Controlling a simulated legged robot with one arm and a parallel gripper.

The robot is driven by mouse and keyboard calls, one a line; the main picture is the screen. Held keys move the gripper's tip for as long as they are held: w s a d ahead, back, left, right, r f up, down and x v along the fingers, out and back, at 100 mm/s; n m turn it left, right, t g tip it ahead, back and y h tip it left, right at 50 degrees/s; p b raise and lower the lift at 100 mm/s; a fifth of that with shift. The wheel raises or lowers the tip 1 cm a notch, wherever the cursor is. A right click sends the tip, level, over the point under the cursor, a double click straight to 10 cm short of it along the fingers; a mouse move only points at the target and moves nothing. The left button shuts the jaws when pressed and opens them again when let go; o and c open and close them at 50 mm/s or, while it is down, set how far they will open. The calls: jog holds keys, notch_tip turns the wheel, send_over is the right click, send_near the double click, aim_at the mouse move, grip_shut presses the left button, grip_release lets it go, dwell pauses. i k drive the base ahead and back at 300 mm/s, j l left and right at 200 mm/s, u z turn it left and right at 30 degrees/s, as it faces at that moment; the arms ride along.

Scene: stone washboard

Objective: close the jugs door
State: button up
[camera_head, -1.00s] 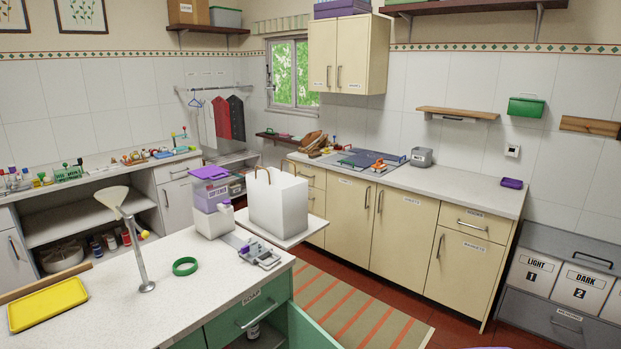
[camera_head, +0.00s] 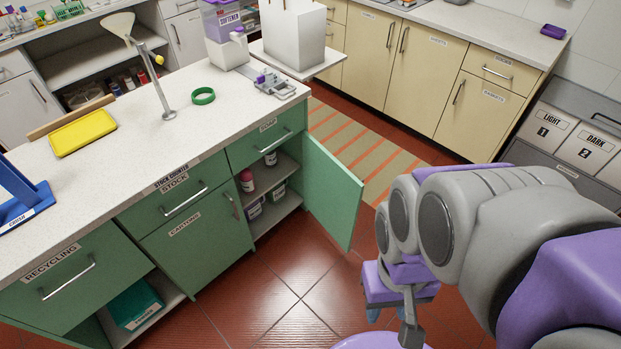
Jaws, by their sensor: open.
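A green cabinet door (camera_head: 333,190) stands swung open at the right end of the green stock counter (camera_head: 215,215). No label shows on its visible face, so I cannot read whether it says jugs. The open compartment (camera_head: 262,178) beside it holds several bottles and tubs on two levels. My gripper (camera_head: 392,322) is in the lower right, right of and in front of the door, pointing down. It is apart from the door. Its fingers are open and look empty; my arm partly hides them.
Another open compartment (camera_head: 172,290) at lower left holds a green box (camera_head: 136,303). Cream cabinets (camera_head: 425,65) and grey laundry bins (camera_head: 568,140) stand behind. A striped rug (camera_head: 365,150) lies behind the door. The red tiled floor (camera_head: 285,275) before the door is clear.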

aim_at(332, 194)
jog(key=i+l+u, duration=0.1)
jog(key=l+u, duration=0.3)
jog(key=i+l+u, duration=0.1)
jog(key=l+u, duration=0.55)
jog(key=u, duration=0.15)
jog(key=l+u, duration=0.4)
jog(key=k+l, duration=0.1)
jog(key=l, duration=0.3)
jog(key=k+l+u, duration=0.1)
jog(key=l, duration=0.35)
jog(key=k+l, duration=0.1)
jog(key=l, duration=0.3)
jog(key=k+l, duration=0.1)
jog(key=l, duration=0.3)
jog(key=k+l+u, duration=0.1)
jog(key=l, duration=0.3)
jog(key=k+l, duration=0.15)
jog(key=l, duration=0.25)
jog(key=l+u, duration=0.05)
